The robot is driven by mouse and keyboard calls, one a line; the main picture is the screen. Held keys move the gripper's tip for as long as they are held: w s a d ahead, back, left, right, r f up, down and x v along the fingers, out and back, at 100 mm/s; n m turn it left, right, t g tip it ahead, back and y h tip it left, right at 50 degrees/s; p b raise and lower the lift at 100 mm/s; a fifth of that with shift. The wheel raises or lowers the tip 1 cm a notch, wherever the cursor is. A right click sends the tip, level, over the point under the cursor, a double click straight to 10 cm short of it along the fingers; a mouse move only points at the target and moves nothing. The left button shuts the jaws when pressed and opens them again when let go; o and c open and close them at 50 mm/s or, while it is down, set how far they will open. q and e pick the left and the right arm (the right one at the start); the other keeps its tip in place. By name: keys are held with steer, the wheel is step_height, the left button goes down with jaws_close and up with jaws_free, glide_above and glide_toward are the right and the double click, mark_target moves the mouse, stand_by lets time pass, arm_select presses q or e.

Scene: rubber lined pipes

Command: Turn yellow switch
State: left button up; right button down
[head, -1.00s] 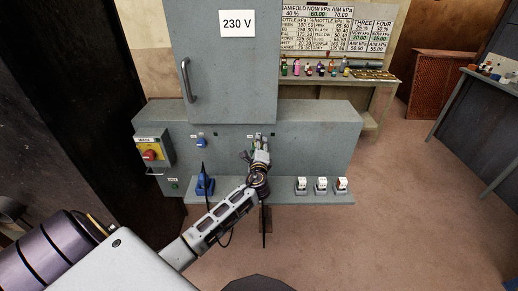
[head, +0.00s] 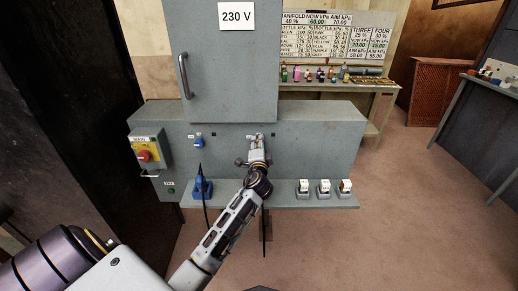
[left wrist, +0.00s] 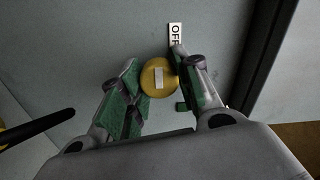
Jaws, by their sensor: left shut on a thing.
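The yellow switch (left wrist: 158,72) is a round knob with a white pointer mark on the grey panel, seen in the left wrist view. A white label (left wrist: 175,35) reading "OFF", partly cut by a finger, sits just above and right of it. My left gripper (left wrist: 160,82) has its green-padded fingers on both sides of the knob and is shut on it. In the head view my left gripper (head: 256,145) is at the middle of the cabinet's lower front and hides the knob. My right gripper is not in view.
The grey cabinet (head: 320,145) has a door with a "230 V" sign (head: 237,16). A yellow box with a red knob (head: 144,156) is at its left. A blue plug (head: 202,188) and three white-topped switches (head: 324,187) stand on its ledge. Bottles line a bench behind.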

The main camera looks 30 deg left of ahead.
arm_select(q)
steer(key=shift+f+n, duration=0.15)
steer(key=shift+n, duration=0.15)
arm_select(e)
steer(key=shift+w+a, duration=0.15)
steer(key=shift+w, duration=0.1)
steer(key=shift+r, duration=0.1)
arm_select(q)
steer(key=o, duration=1)
steer(key=v, duration=1.2)
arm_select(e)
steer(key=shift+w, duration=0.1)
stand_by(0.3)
